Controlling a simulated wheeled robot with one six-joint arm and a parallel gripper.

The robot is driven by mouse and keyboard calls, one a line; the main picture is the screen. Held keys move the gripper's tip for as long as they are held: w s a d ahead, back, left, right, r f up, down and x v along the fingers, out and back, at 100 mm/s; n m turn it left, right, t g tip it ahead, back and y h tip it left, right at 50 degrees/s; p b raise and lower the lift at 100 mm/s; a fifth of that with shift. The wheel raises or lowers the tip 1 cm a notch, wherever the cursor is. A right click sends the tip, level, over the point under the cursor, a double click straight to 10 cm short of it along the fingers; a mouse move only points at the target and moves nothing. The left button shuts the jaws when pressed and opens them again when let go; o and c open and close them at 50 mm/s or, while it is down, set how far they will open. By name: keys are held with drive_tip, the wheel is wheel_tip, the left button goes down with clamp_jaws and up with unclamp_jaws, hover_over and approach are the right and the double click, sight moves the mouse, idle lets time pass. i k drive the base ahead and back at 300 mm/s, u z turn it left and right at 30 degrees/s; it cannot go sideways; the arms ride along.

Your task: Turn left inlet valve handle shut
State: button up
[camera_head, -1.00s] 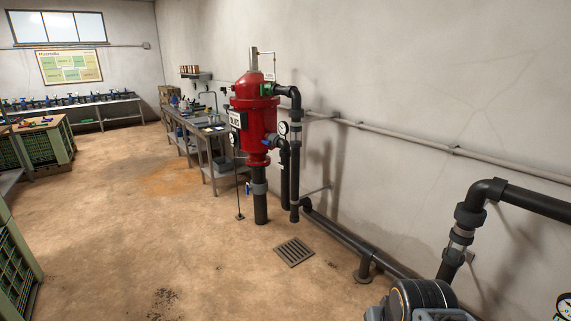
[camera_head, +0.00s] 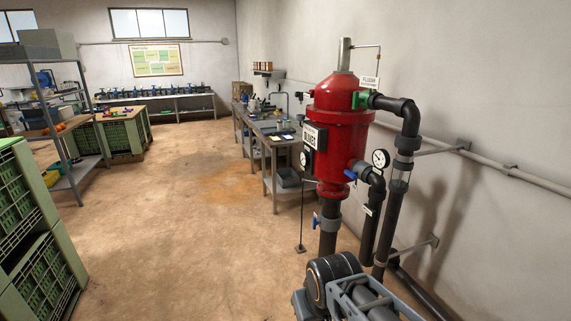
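No valve in view can be picked out for certain as the left inlet valve. A row of small blue-topped valve-like parts (camera_head: 150,92) stands on the far bench, too small to make out their handles. Nearer, the red filter tank (camera_head: 340,125) has a blue handle (camera_head: 350,174) at its lower right and a blue valve handle (camera_head: 316,221) on the dark pipe below it. A green part (camera_head: 360,100) joins the tank to the upper black pipe. Links of my arm show at the bottom right. My gripper's fingers are not in view.
A metal workbench (camera_head: 268,150) stands behind the tank along the right wall. Green crates (camera_head: 40,230) are stacked at the near left, with a metal shelf (camera_head: 75,185) behind them. Black pipes (camera_head: 394,210) run down beside the tank. The floor (camera_head: 170,240) between is clear.

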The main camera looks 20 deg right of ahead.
sight(352, 175)
drive_tip(key=z, duration=0.1)
drive_tip(key=i, duration=2)
drive_tip(key=z, duration=0.2)
